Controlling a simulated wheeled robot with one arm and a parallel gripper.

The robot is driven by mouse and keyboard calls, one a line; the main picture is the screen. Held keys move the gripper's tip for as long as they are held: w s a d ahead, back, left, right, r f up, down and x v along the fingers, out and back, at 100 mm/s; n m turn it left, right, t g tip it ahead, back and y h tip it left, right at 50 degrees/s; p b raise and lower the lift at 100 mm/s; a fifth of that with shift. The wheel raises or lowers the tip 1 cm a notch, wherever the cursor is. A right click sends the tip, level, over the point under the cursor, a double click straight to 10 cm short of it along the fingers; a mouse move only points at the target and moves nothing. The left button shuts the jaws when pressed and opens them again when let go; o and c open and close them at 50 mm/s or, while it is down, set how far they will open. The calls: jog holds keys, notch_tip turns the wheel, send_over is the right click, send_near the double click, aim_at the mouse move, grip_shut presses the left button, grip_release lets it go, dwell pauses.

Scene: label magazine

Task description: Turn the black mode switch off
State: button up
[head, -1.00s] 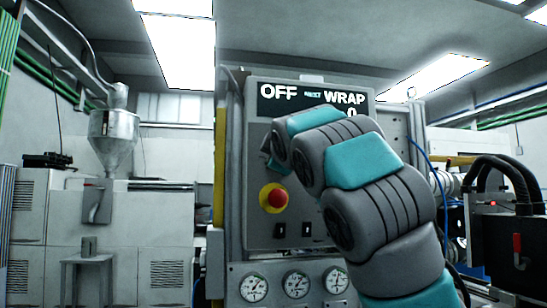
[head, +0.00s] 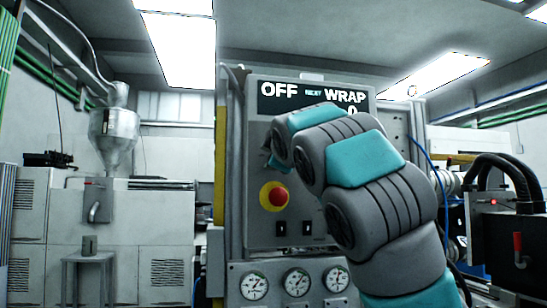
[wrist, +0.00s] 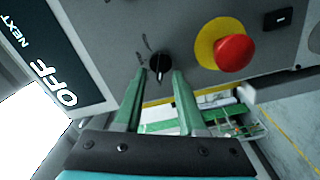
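The black mode switch (wrist: 160,63) is a round knob on the grey control panel, seen in the wrist view. A white mark shows on it, and small lettering too blurred to read stands beside it. My gripper (wrist: 160,72) is open, with one green finger on each side of the knob and small gaps visible. I cannot tell whether either finger touches it. In the head view my arm hides the knob and most of the gripper. The panel display (head: 312,98) reads OFF at left and NEXT WRAP at right.
A red emergency button on a yellow collar (head: 273,196) sits below the gripper; it is also close by in the wrist view (wrist: 234,52).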

jog(key=b+v, duration=0.1)
jog(key=v, duration=0.6)
jog(key=shift+s+b, duration=0.35)
jog(key=shift+d, duration=0.1)
jog(key=shift+w, duration=0.1)
